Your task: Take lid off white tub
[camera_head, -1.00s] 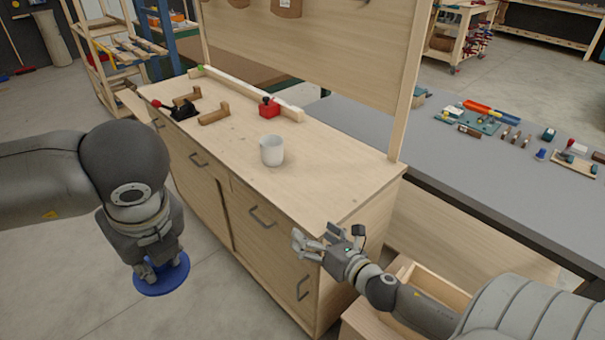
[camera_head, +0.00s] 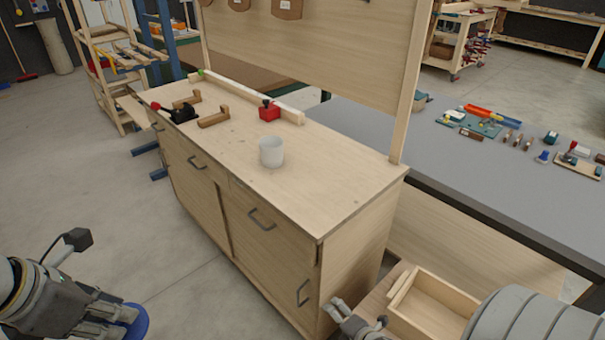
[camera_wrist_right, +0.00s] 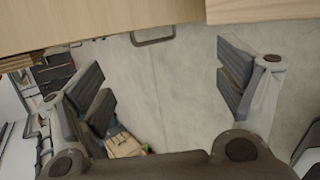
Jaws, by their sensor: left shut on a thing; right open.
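The white tub (camera_head: 271,151) stands upright on the wooden workbench top (camera_head: 330,190), with no lid on it. A blue round lid (camera_head: 136,322) is at the lower left of the head view, away from the bench and partly hidden by my left gripper (camera_head: 122,312). My left gripper is shut on the blue lid. My right gripper (camera_head: 345,317) is low beside the bench's right end, partly cut off by the picture edge. In the right wrist view its fingers (camera_wrist_right: 165,90) are wide apart with nothing between them.
Wooden blocks (camera_head: 213,118), a black tool with a red knob (camera_head: 180,112) and a red box (camera_head: 269,111) sit toward the bench's back. An open wooden drawer (camera_head: 435,303) is beside my right arm. A grey table (camera_head: 480,180) holds several small parts.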

